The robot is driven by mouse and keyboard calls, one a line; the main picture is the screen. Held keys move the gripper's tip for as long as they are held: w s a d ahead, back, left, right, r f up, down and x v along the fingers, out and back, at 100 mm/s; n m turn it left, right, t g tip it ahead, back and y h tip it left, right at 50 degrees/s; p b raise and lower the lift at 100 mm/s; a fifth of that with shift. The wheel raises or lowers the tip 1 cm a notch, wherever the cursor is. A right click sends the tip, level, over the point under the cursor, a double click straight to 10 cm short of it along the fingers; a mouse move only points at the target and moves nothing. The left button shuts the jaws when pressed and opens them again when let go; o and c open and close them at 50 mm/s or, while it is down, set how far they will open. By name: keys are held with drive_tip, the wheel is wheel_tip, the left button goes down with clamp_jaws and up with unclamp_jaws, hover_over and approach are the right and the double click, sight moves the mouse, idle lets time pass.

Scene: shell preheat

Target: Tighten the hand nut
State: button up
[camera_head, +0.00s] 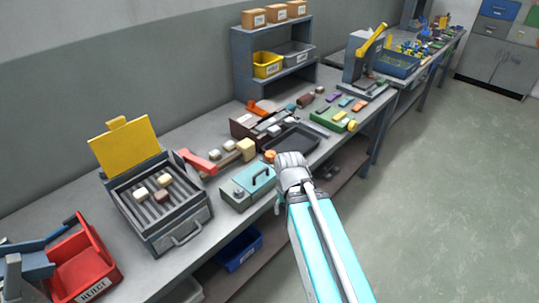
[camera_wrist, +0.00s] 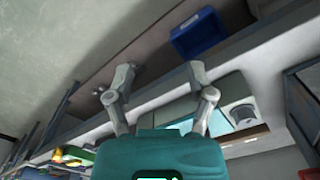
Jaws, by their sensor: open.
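I cannot make out a hand nut for certain in either view. A small orange round piece (camera_head: 270,156) shows on the bench in the head view, just left of my wrist and behind the teal box; it is too small to tell what it is. My gripper is open and empty in the wrist view (camera_wrist: 160,78), with its two grey fingers spread apart. In the head view my wrist is at the bench's front edge, right of the teal box, and the fingers are mostly hidden.
A teal box with a handle (camera_head: 248,186) stands near the front edge. Left are a grill-like heater with a raised yellow lid (camera_head: 126,145) and a red reject bin (camera_head: 84,265). Behind my wrist lies a black tray (camera_head: 290,146). A blue bin (camera_head: 240,249) sits under the bench. The right floor is clear.

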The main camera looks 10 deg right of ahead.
drive_tip(key=shift+o, duration=1)
drive_tip(key=shift+w+r, duration=0.2)
drive_tip(key=shift+w, duration=0.15)
wheel_tip(320, 180, up, 11)
drive_tip(key=n+p, duration=1.2)
hover_over(270, 154)
drive_tip(key=shift+w+d+r, duration=0.1)
drive_tip(key=shift+f+b, duration=0.25)
drive_tip(key=shift+b, duration=0.2)
wheel_tip(270, 154, down, 13)
drive_tip(key=b, duration=1.3)
drive_tip(key=shift+f, duration=0.15)
drive_tip(key=shift+c, duration=0.3)
